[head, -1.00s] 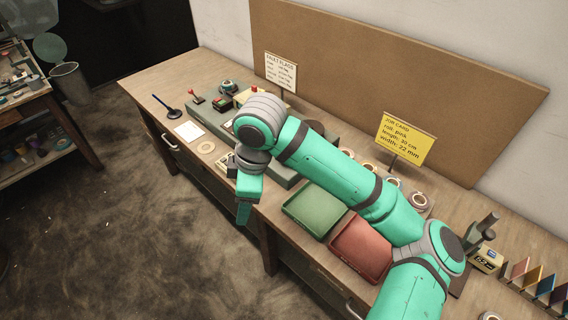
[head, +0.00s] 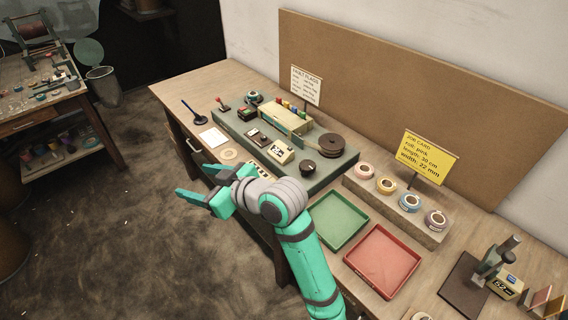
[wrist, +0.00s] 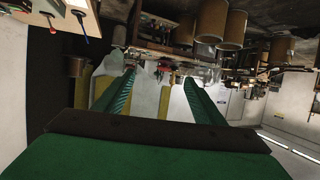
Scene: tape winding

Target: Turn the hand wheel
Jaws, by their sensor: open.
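The winding machine (head: 225,121) is a long grey-green base on the bench in the head view. A dark brown round disc (head: 330,145) stands at its right end, and a smaller black round knob (head: 307,167) sits at its front edge. I cannot tell for certain which of these is the hand wheel. My gripper (head: 190,176) is open and empty, in front of the bench's front edge, left of both round parts and apart from them. In the wrist view my gripper (wrist: 160,92) shows two spread green fingers with nothing held between them.
A green tray (head: 322,222) and a red tray (head: 382,262) lie right of the machine. Several tape rolls sit on a block (head: 408,222) below the yellow job card (head: 428,157). A dark press (head: 490,265) stands at far right. A white card (head: 213,138) lies at left.

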